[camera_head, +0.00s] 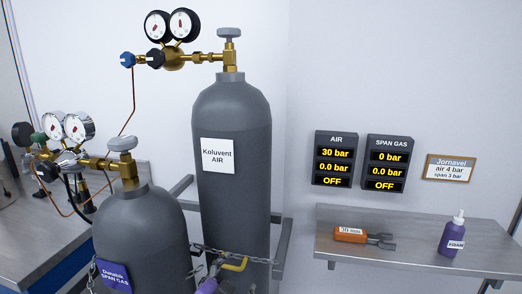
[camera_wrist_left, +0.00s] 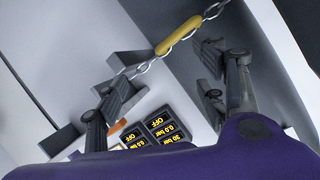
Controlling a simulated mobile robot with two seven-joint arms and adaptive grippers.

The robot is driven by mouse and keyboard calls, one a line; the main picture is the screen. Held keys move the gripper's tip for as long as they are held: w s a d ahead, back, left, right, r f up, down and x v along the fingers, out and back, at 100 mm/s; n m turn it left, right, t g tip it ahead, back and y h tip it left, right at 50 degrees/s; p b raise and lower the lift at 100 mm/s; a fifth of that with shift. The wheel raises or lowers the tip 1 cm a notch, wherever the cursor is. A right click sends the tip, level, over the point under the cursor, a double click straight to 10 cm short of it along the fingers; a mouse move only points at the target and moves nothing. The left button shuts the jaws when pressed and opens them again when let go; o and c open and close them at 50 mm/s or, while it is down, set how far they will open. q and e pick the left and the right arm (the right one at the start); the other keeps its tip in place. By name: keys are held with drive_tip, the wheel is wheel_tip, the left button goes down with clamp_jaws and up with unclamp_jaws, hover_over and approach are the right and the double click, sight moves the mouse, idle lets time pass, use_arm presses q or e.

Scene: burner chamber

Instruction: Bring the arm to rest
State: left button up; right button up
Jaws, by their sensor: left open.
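My left gripper (camera_head: 213,270) is low in the head view, in front of the tall grey cylinder labelled "Koluvent AIR" (camera_head: 232,120). Only its purple wrist part and grey fingers show. In the left wrist view the gripper (camera_wrist_left: 167,72) is open, fingers apart, with nothing seen clamped. A chain (camera_wrist_left: 212,10) with a yellow sleeve (camera_wrist_left: 180,35) runs across beyond the fingers; I cannot tell whether they touch it. The head view also shows the yellow piece (camera_head: 235,264) near the fingers. My right gripper is not in view.
A shorter cylinder labelled "SPAN GAS" (camera_head: 140,235) stands left. Regulators with gauges top both cylinders. A wall shelf (camera_head: 410,257) at right holds an orange-handled tool (camera_head: 350,234) and purple bottle (camera_head: 452,236). AIR display (camera_head: 335,160) reads 30 bar; SPAN GAS display (camera_head: 387,163) reads 0 bar.

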use_arm(q)
drive_tip(key=s+a+f+n+g+y, duration=0.2)
drive_tip(key=s+a+f+n+g, duration=0.1)
drive_tip(key=s+a+f, duration=0.5)
drive_tip(key=s+a+f+n+g+y, duration=0.25)
drive_tip(key=s+f, duration=0.35)
drive_tip(key=s, duration=0.5)
drive_tip(key=s+a+f+n+g, duration=0.1)
drive_tip(key=s+a+f+g, duration=0.15)
drive_tip(key=s, duration=0.65)
drive_tip(key=s+a+f+n+g, duration=0.2)
drive_tip(key=s+a+g, duration=0.15)
drive_tip(key=s, duration=0.65)
drive_tip(key=w+d+f+t+h, duration=0.1)
drive_tip(key=w+d+f+t, duration=0.3)
drive_tip(key=f, duration=0.8)
drive_tip(key=w+t, duration=0.2)
drive_tip(key=w, duration=0.2)
drive_tip(key=shift+t, duration=0.35)
drive_tip(key=shift+m, duration=0.25)
